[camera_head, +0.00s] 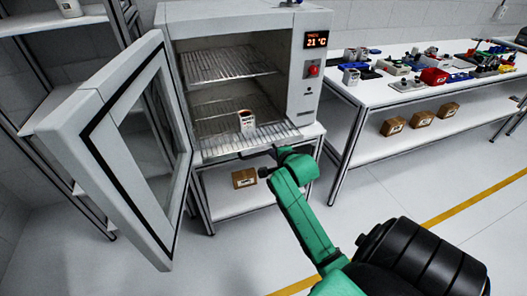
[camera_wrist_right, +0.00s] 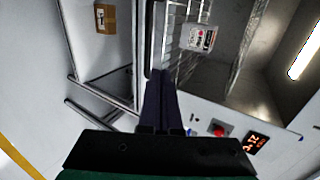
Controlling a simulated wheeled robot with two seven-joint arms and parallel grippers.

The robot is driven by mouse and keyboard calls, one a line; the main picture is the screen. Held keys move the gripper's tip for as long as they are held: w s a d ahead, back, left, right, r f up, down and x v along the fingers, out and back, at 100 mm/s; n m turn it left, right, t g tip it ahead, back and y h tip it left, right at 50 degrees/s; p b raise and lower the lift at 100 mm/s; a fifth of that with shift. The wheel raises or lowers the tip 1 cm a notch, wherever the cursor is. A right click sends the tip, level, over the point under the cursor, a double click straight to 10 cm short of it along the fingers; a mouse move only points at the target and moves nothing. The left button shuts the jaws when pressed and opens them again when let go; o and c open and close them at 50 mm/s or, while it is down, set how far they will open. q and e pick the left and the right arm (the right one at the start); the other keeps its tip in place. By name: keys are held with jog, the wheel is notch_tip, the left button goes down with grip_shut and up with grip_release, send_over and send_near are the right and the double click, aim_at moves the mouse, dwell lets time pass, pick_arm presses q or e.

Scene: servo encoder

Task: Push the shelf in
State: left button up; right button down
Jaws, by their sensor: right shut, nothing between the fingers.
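The lower wire shelf (camera_head: 222,145) sticks out of the open white oven chamber, its front edge past the opening. In the right wrist view the wire shelf (camera_wrist_right: 170,32) runs upward beside the fingers. A small white labelled servo box (camera_head: 247,120) stands on the shelf; it also shows in the right wrist view (camera_wrist_right: 199,38). My right gripper (camera_head: 258,154) is shut and empty, just in front of the shelf's front edge. In the right wrist view its dark fingertips (camera_wrist_right: 161,76) lie close to that edge; I cannot tell if they touch. My left gripper is not in view.
The oven door (camera_head: 88,165) stands wide open on the left. An upper wire shelf (camera_head: 222,66) sits inside the oven. A cardboard box (camera_head: 244,178) lies on the stand below. A white workbench (camera_head: 345,88) with many parts is to the right.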

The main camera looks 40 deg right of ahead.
send_near(262, 147)
jog(key=w+f, duration=0.1)
jog(key=w, duration=0.1)
jog(key=x, duration=0.3)
jog(key=shift+w+d+f, duration=0.25)
jog(key=shift+d, duration=0.05)
jog(key=shift+w+d+f, duration=0.1)
jog(key=shift+w+f, duration=0.05)
jog(key=shift+w, duration=0.05)
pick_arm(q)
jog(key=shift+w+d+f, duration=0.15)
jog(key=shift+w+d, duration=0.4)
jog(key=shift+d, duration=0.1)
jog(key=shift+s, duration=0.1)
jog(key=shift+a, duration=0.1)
